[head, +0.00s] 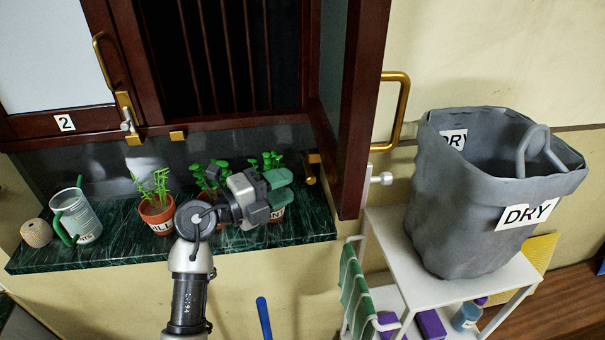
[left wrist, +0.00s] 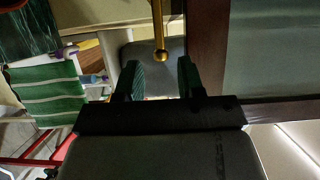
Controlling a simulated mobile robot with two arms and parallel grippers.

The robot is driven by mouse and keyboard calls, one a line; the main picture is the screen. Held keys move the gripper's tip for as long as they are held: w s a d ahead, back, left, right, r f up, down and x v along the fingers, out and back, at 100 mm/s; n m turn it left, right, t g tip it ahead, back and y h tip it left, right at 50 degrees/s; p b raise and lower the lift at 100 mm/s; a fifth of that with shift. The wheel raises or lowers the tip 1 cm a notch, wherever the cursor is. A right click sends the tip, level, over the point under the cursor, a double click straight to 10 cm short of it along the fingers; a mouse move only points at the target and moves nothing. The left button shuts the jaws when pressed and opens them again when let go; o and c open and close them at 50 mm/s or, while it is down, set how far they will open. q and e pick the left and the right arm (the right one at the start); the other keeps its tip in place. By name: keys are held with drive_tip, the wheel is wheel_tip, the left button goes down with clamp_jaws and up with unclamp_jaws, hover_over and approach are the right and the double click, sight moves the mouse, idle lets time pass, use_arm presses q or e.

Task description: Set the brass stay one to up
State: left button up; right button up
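A short brass stay (head: 310,170) shows at the foot of the open right casement in the head view, just right of my left gripper (head: 279,188). I take it for stay one, but no number shows on it. In the left wrist view a brass rod with a ball end (left wrist: 160,45) lies ahead of the gap between my left fingertips (left wrist: 160,72). The fingers are apart with nothing between them. I cannot tell the exact distance to the rod. Another brass stay (head: 126,112) is on the left casement, by the label 2. My right gripper is not in view.
Potted plants (head: 157,206) stand on the green marble sill (head: 105,254), some close behind my gripper. A watering can (head: 82,222) is at the left. The open dark casement frame (head: 358,110) blocks the right side. A grey DRY bag (head: 465,215) stands on a white rack.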

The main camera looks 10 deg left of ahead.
sight(307, 167)
use_arm(q)
drive_tip(key=x, duration=0.4)
drive_tip(key=shift+w+d+p, duration=0.25)
drive_tip(key=shift+p, duration=0.05)
clamp_jaws()
